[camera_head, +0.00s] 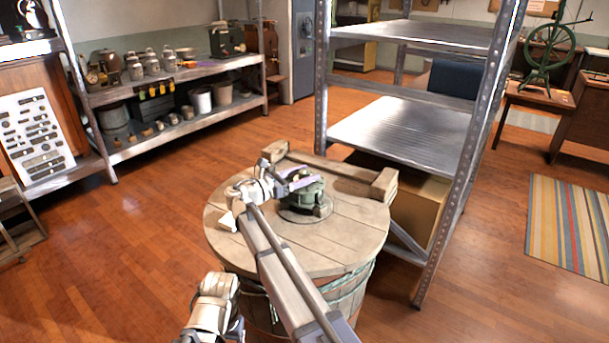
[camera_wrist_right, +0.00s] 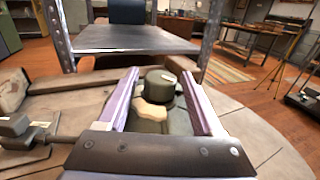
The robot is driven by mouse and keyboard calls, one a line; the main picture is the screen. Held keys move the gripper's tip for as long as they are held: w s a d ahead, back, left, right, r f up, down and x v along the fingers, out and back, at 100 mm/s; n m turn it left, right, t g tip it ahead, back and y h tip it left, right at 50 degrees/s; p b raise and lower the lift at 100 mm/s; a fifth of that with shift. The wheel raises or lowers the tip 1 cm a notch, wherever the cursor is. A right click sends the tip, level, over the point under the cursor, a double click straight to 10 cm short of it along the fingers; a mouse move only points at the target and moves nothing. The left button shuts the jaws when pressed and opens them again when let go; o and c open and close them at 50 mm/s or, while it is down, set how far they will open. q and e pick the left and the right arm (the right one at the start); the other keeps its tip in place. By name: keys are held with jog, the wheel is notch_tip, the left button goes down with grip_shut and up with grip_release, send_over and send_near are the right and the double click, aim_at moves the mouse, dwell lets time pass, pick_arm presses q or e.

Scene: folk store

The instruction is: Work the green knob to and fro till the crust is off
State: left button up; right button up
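The green knob (camera_wrist_right: 158,78), dark and round with a small pale mark on top, sits on a dark green fitting (camera_head: 308,200) on a round wooden barrel top (camera_head: 325,250). A tan, lumpy crust (camera_wrist_right: 150,109) clings at the knob's near left side. My right gripper (camera_wrist_right: 161,74) has its two purple fingers apart, one on each side of the knob. A gap shows between each finger and the knob in the wrist view. In the head view this gripper (camera_head: 297,181) is over the fitting and partly hides the knob.
A wooden beam frame (camera_head: 335,170) lies along the back of the barrel top. A metal shelf rack (camera_head: 405,130) stands close behind. A grey piece with a rod (camera_wrist_right: 20,130) lies left in the wrist view. The barrel's front planks are clear.

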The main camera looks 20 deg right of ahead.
jog(key=shift+o, duration=0.2)
jog(key=v, duration=0.8)
jog(key=shift+w+d, duration=0.1)
jog(key=shift+d, duration=0.05)
